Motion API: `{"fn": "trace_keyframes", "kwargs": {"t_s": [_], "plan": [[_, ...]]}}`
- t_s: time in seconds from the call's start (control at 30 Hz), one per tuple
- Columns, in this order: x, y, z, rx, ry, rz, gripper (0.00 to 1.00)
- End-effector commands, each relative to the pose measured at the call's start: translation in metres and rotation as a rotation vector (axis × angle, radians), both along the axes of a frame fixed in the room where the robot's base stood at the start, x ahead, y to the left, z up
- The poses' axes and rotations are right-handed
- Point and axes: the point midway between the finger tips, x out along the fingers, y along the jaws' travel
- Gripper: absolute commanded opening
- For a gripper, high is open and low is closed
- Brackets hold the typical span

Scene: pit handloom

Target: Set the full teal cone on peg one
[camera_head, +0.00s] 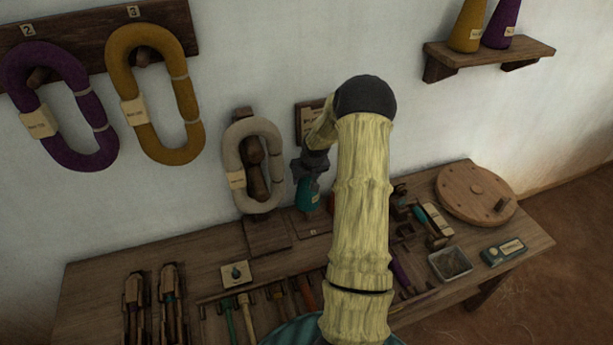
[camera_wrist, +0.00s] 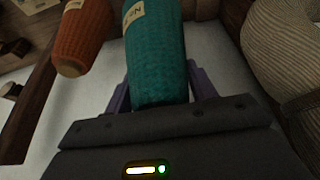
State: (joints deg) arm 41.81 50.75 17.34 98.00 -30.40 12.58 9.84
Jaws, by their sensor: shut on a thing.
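My gripper (camera_head: 309,178) is shut on a teal cone (camera_head: 308,196) with a cream label. In the wrist view the teal cone (camera_wrist: 155,58) sits between the purple fingers of my gripper (camera_wrist: 160,88). In the head view the cone is over the back of the bench, beside the grey-white skein and above a small wooden base with a pale tag (camera_head: 313,232). No peg shows under the cone, and I cannot tell whether the cone touches the base.
An orange cone (camera_wrist: 84,38) is close left of the teal cone in the wrist view. A grey-white skein (camera_head: 270,190) hangs close by. Purple (camera_head: 88,105) and mustard (camera_head: 185,98) skeins hang on the wall. Tools crowd the bench (camera_head: 185,255). Two cones stand on the shelf (camera_head: 530,52).

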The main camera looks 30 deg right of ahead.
Motion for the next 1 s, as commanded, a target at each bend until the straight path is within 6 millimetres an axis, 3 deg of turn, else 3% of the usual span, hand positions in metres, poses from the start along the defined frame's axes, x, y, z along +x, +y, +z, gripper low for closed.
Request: {"fn": "trace_keyframes", "kwargs": {"t_s": [1.0], "plan": [[0.000,0.000,-0.081,0.000,-0.001,0.000,0.14]]}}
